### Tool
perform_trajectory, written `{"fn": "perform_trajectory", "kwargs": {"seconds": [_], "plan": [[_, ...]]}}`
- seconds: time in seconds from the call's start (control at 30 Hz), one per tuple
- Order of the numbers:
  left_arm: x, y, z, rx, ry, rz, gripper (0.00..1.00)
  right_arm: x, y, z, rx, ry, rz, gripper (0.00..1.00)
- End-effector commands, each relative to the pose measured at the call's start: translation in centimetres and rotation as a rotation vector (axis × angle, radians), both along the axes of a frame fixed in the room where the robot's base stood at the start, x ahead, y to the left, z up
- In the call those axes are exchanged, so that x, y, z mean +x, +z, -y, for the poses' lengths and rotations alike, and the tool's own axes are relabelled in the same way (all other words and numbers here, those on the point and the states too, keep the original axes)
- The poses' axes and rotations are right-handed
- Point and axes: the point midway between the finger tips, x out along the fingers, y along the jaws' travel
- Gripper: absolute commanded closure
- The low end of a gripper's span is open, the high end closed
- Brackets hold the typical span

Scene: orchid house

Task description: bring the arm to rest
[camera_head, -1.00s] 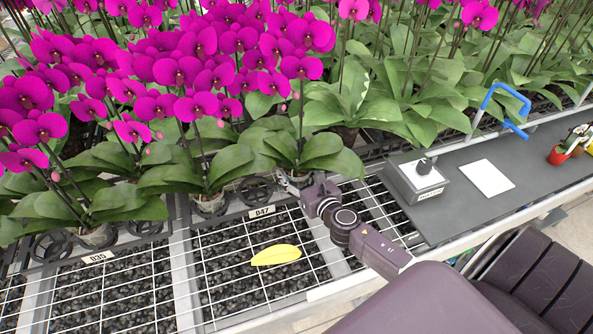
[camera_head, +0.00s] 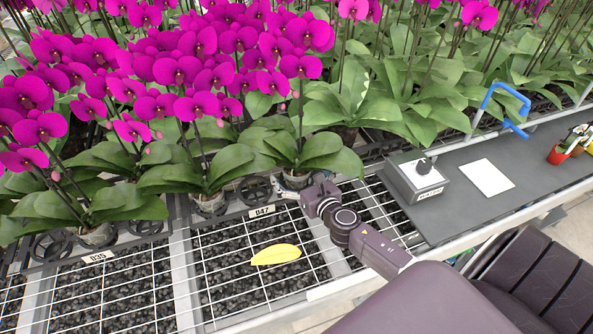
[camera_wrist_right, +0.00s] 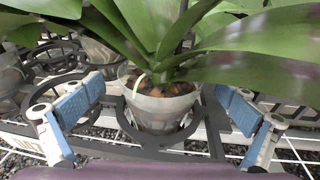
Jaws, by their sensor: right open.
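My right gripper (camera_head: 290,189) is over the wire bench at the front of the plant rows. In the right wrist view its two blue-padded fingers (camera_wrist_right: 160,112) are spread wide apart. A clear pot (camera_wrist_right: 160,104) with bark and an orchid stands upright in a dark ring holder between and beyond the fingers, not touched as far as I can see. The same pot (camera_head: 297,180) shows in the head view behind the gripper, under broad green leaves. My right arm (camera_head: 345,225) reaches in from the lower right. My left gripper is not in view.
A yellow leaf (camera_head: 276,255) lies on the wire mesh left of my arm. Magenta orchids (camera_head: 180,70) crowd the left and back. A dark worktop (camera_head: 450,210) at the right carries a grey box (camera_head: 417,178), a white card (camera_head: 485,178) and a red pot (camera_head: 557,154).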

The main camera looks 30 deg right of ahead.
Motion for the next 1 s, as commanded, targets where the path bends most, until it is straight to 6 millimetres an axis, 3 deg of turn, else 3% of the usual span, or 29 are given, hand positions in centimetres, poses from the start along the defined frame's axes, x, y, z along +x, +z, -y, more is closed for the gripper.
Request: {"fn": "perform_trajectory", "kwargs": {"seconds": [0.17,1.0], "plan": [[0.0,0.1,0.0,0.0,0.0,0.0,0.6,-0.2,0.1,0.0,0.0,0.0,0.0,0.0],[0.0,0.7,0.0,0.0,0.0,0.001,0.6,-5.1,1.0,-0.7,0.0,0.0,0.0,0.0]]}}
